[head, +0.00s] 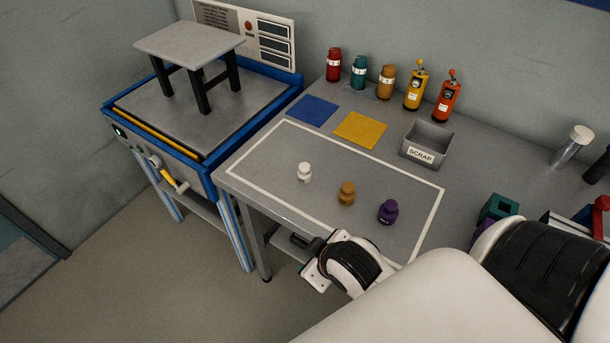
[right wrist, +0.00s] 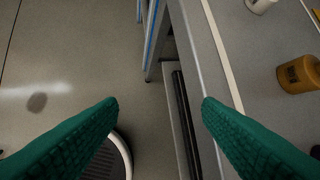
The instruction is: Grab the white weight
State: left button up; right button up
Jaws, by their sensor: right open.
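The white weight (head: 304,173) stands upright inside the pale outlined rectangle on the grey bench, left of an orange-brown weight (head: 347,194) and a purple weight (head: 388,212). In the right wrist view, part of the white weight (right wrist: 261,5) shows at the top edge. The orange-brown weight (right wrist: 299,74) is at the right edge there. My right gripper (right wrist: 160,102) is open and empty, with its green fingers spread over the bench's front edge and the floor. It is apart from the white weight. In the head view its fingers are mostly hidden. My left gripper is not in view.
The bench's back holds several coloured bottles (head: 386,82), a blue mat (head: 312,110), a yellow mat (head: 361,129) and a grey scrap bin (head: 428,143). A blue-framed test stand (head: 131,103) bearing a small stool (head: 190,45) adjoins on the left. Bench space around the white weight is clear.

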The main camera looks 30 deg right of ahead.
jog(key=w+a+r+n+t+y, duration=0.35)
jog(key=w+r+n+t, duration=0.8)
jog(key=w+r, duration=0.65)
jog(key=a+r+n+g+y, duration=0.35)
jog(key=a+n+y, duration=0.4)
jog(key=n, duration=0.65)
jog(key=a+r+n+g+y, duration=0.2)
jog(key=a+n+g+y, duration=0.5)
jog(key=n, duration=0.7)
jog(key=n+g+h+p, duration=0.1)
jog(key=n+g+h, duration=0.6)
jog(key=n+h, duration=0.85)
send_over(304, 166)
jog(key=shift+m+h, duration=0.9)
jog(key=shift+h, duration=0.05)
notch_tip(304, 166, down, 16)
jog(key=shift+s+a+r, duration=0.1)
jog(key=shift+s+a, duration=0.05)
jog(key=shift+f+p, duration=1.05)
jog(key=shift+f, duration=2.05)
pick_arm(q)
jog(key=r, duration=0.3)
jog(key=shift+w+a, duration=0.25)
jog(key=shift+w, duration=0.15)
pick_arm(e)
jog(key=shift+r, duration=0.1)
jog(key=c, duration=1.2)
